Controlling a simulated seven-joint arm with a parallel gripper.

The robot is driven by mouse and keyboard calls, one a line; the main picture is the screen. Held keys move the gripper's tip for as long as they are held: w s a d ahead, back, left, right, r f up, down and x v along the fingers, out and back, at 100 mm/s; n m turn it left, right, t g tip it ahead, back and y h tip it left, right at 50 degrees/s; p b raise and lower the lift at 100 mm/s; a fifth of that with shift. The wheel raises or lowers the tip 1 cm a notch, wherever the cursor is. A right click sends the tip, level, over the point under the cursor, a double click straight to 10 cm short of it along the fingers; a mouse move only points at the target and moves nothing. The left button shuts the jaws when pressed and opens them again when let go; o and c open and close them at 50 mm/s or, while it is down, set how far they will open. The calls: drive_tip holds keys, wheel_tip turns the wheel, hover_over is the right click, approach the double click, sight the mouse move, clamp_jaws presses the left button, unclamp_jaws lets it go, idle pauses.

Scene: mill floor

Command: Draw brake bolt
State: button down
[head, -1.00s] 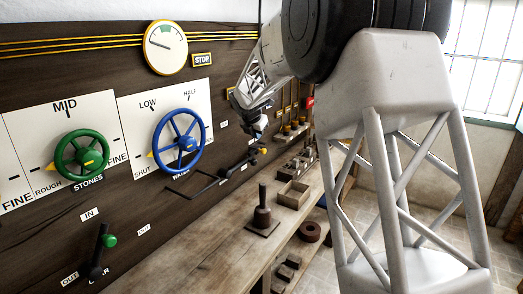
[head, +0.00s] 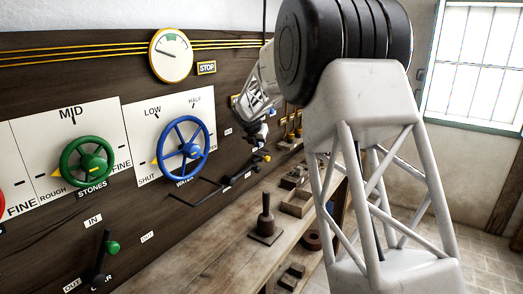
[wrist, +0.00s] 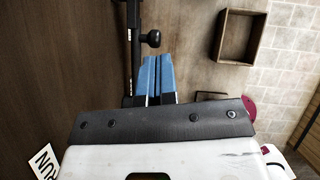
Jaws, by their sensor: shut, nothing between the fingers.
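A dark rod with a round side knob (wrist: 151,38) runs along the dark wall board in the wrist view; I take it for the brake bolt. My gripper (wrist: 158,60) has two blue fingers lying together, with nothing between them. Their tips are just below the knob in the picture, close to the rod; I cannot tell whether they touch it. In the head view my gripper (head: 259,138) is small at the board, above a dark lever with a yellow tip (head: 267,158). The bolt cannot be told apart there.
A bench (head: 205,245) runs below the board, with a dark handled block (head: 265,222) and an open wooden box (wrist: 241,37). A blue wheel (head: 183,148) and a green wheel (head: 88,163) stand out from the board. A RUN label (wrist: 46,160) shows at lower left.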

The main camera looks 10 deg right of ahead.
approach(267, 160)
wheel_tip(267, 160, down, 4)
drive_tip(key=shift+w+d+f, duration=0.3)
drive_tip(key=shift+w, duration=0.25)
drive_tip(key=shift+w+d+f, duration=0.3)
drive_tip(key=shift+w, duration=0.2)
drive_tip(key=shift+w+d+f, duration=0.3)
drive_tip(key=shift+w, duration=0.25)
drive_tip(key=shift+w+d, duration=1.6)
drive_tip(key=shift+d, duration=0.05)
drive_tip(key=s+a+f+v, duration=0.1)
drive_tip(key=v, duration=1.2)
drive_tip(key=shift+s, duration=0.3)
drive_tip(key=shift+a+r, duration=0.1)
drive_tip(key=shift+r, duration=0.05)
